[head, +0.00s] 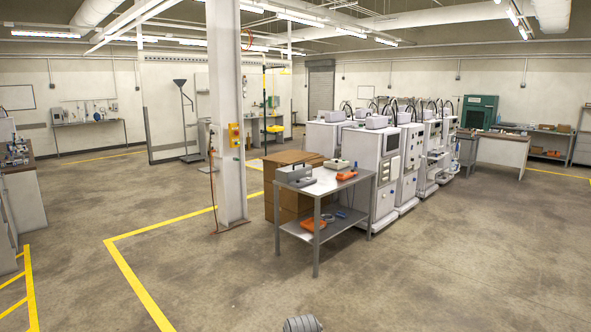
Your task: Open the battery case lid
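A grey box with what looks like a handle on top (295,174) stands at the left end of a metal table (322,186) near the middle of the head view. It may be the battery case, but it is too small to be sure, and I cannot tell how its lid stands. A pale, low device (337,164) and an orange item (346,175) lie on the same tabletop, to its right. My gripper is not in view. A grey ribbed piece, likely part of my arm, shows at the bottom edge, well short of the table.
The table's lower shelf holds an orange item (314,225). Brown boxes (283,201) stand behind the table, and white machines (380,178) stand in rows to its right. A white column (227,110) rises to the left. The floor in front of the table is clear.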

